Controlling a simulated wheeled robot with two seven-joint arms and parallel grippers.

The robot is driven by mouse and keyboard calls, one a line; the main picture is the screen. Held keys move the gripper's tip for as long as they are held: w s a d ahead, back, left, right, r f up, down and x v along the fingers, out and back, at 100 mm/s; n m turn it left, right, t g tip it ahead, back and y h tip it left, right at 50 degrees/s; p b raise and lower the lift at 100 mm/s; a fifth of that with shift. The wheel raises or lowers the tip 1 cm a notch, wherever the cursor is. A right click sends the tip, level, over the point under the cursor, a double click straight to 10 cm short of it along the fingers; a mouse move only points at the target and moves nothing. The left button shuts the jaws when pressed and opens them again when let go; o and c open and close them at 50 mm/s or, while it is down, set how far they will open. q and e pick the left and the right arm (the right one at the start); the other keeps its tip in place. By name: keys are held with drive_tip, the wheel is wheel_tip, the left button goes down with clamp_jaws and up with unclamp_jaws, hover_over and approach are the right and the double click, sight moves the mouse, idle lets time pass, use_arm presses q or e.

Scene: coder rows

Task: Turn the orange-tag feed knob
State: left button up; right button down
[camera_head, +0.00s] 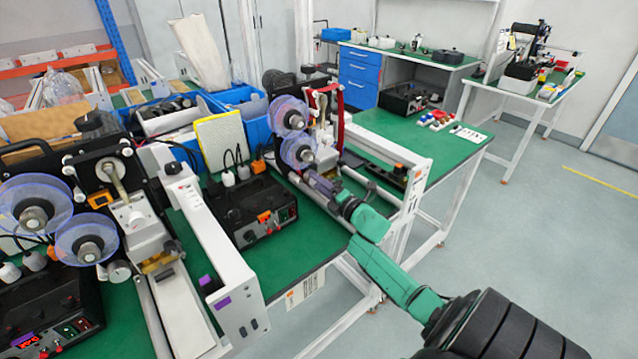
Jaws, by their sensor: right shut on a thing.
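My right arm comes in from the lower right, and its right gripper (314,181) reaches the far coder machine, just below its two clear purple-blue spools (297,153). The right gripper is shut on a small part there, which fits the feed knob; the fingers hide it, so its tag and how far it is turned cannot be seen. My left gripper is not in view.
A nearer coder machine with spools (87,240) stands at the left, with a white rail end plate (237,304) bearing purple tags. Blue bins (240,104) are behind. A white frame (415,182) stands right of the gripper. Open floor (540,240) lies at the right.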

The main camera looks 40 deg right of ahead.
drive_tip(key=shift+m+p, duration=1.15)
drive_tip(key=shift+m, duration=3.65)
drive_tip(key=shift+f, duration=0.1)
drive_tip(key=shift+c, duration=1.4)
unclamp_jaws()
drive_tip(key=s+b, duration=0.1)
drive_tip(key=s, duration=1.3)
drive_tip(key=shift+s+a, duration=0.2)
drive_tip(key=shift+s, duration=0.15)
